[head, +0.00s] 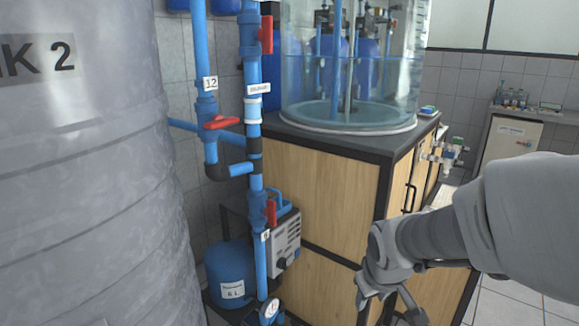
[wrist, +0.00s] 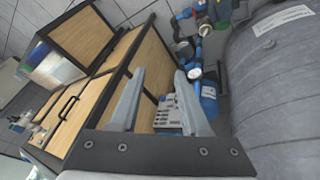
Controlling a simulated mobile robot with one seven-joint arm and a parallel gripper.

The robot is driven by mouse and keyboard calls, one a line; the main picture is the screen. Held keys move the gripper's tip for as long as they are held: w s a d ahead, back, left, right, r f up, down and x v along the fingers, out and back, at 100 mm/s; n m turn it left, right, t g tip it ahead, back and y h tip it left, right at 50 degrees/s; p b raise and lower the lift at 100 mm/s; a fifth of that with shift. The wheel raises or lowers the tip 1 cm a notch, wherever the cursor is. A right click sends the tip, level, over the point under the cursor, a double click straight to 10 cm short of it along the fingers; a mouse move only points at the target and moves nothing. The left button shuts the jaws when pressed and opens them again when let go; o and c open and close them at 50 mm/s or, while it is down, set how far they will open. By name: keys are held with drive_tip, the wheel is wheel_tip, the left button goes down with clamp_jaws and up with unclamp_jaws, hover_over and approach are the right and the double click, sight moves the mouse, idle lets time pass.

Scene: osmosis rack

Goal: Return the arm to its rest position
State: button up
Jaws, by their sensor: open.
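My gripper (head: 390,299) is at the lower right of the head view, at the end of my grey arm, which reaches in from the right edge. It is in front of the wooden cabinet (head: 318,185). In the wrist view my gripper (wrist: 160,80) shows two grey fingers spread apart with nothing between them. Behind the fingers, the wrist view shows the cabinet (wrist: 88,42), turned on its side. No contact with the cabinet can be made out.
A large grey tank (head: 90,170) fills the left. Blue pipes (head: 253,150) with red valve handles (head: 222,122) stand beside it. A blue vessel (head: 231,272) and a pump box (head: 287,238) stand low. A clear cylinder (head: 350,70) stands on the cabinet. Tiled floor shows at right.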

drive_tip(key=s+a+r+m, duration=0.25)
drive_tip(key=s+r, duration=0.75)
drive_tip(key=s, duration=0.5)
wheel_tip(320, 180, up, 18)
drive_tip(key=p, duration=1.7)
drive_tip(key=shift+s+d+f+m+t+y, duration=0.15)
drive_tip(key=shift+s+d+m+t+y, duration=0.15)
drive_tip(key=shift+s+m+y, duration=0.15)
